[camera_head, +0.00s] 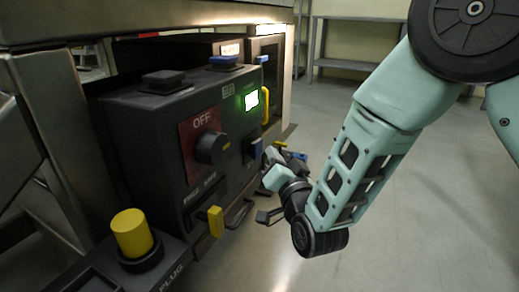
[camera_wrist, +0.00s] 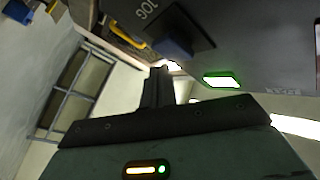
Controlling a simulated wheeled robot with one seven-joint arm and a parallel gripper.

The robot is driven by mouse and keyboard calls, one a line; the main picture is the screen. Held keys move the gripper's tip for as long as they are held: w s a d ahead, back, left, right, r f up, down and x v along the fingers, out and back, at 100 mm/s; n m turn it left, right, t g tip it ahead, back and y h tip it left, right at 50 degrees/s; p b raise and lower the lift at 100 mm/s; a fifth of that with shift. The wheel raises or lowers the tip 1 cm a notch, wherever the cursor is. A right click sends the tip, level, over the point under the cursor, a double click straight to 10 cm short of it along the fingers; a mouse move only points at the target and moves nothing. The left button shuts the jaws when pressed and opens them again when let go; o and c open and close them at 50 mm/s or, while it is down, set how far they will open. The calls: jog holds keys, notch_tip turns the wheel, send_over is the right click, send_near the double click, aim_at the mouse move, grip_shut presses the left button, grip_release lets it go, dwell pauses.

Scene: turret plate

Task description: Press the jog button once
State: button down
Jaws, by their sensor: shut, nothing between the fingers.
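The jog button is a blue square block (camera_wrist: 176,46) beside the "JOG" lettering on the dark panel in the wrist view.
A black OFF knob (camera_head: 211,147), yellow lever (camera_head: 216,221) and yellow cylinder (camera_head: 132,233) are to the left. A metal shelf (camera_head: 130,15) overhangs. Open floor lies right.

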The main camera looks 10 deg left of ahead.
jog(key=d, duration=0.1)
jog(key=s+d, duration=0.1)
jog(key=d, duration=0.2)
jog(key=shift+s+d+b, duration=0.3)
jog(key=shift+d+b, duration=0.05)
jog(key=shift+b, duration=0.05)
dwell(0.4)
jog(key=s+d+r+n+g+h+p, duration=0.2)
jog(key=s+d+n+g+h+p, duration=0.15)
jog(key=s+g, duration=0.45)
jog(key=s+d+r+n+g+h+p, duration=0.25)
jog(key=s+d+g, duration=0.2)
jog(key=s, duration=0.65)
jog(key=s+d+r+n+g+h+p, duration=0.25)
jog(key=s+d+n+g+p, duration=0.2)
jog(key=s, duration=0.55)
notch_tip(320, 180, up, 37)
jog(key=p, duration=3.7)
jog(key=shift+a+r+g+y, duration=0.2)
jog(key=shift+g+y, duration=0.2)
jog(key=shift+y, duration=0.05)
jog(key=shift+m, duration=0.25)
